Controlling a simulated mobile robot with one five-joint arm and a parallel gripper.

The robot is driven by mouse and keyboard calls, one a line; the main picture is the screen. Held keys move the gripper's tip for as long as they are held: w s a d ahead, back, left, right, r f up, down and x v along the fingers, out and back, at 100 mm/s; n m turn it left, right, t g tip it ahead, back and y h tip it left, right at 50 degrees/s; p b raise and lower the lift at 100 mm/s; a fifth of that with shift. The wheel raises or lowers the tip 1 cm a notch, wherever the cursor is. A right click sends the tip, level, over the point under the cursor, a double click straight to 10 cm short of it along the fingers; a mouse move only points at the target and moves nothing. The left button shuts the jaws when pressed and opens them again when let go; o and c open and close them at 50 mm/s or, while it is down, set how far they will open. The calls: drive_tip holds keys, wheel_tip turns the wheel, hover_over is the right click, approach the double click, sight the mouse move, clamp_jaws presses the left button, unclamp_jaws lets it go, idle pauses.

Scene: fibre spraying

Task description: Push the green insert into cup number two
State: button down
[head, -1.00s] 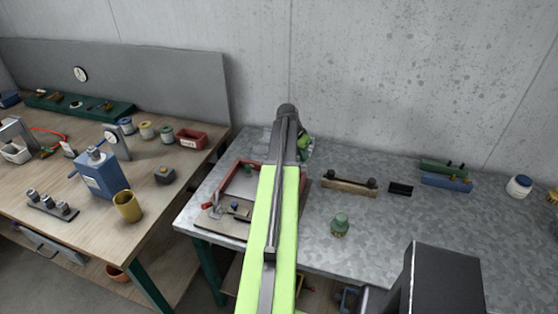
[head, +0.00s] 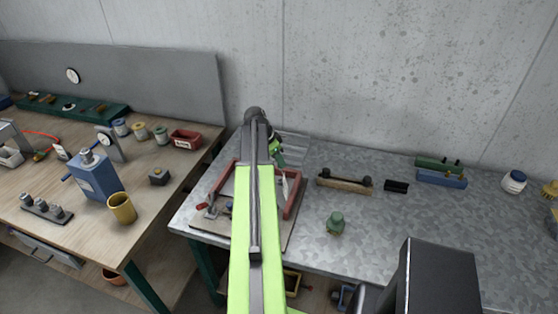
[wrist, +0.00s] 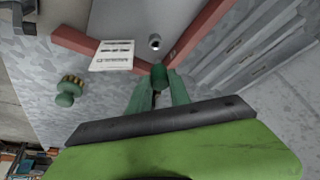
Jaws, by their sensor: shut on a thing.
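My gripper (wrist: 158,90) is shut on the green insert (wrist: 159,75), a small dark green cylinder held upright-looking between the fingertips in the wrist view. In the head view my gripper (head: 276,152) is at the far end of my arm, over the back of the red frame. A small grey metal cylinder with a dark opening (wrist: 155,42) stands just beyond the insert, apart from it, inside the corner of the red frame (wrist: 205,32). It may be a cup; no number is readable. My arm hides part of the frame in the head view.
A white printed card (wrist: 112,56) lies at the frame's edge. A green knobbed piece (head: 336,223) stands right of the frame on the metal table (head: 400,236). A wooden block with dark knobs (head: 344,182) lies behind it.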

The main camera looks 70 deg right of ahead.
sight(279, 167)
drive_tip(key=shift+f+b, duration=1.7)
drive_tip(key=shift+f, duration=0.4)
drive_tip(key=shift+f, duration=0.1)
drive_tip(key=shift+f+b, duration=0.35)
drive_tip(key=shift+b, duration=0.1)
drive_tip(key=shift+f+b, duration=1.2)
drive_tip(key=shift+b, duration=0.05)
drive_tip(key=c, duration=1.1)
unclamp_jaws()
drive_tip(key=shift+r, duration=0.15)
drive_tip(key=p+v, duration=1.6)
drive_tip(key=v, duration=0.1)
drive_tip(key=shift+r, duration=0.15)
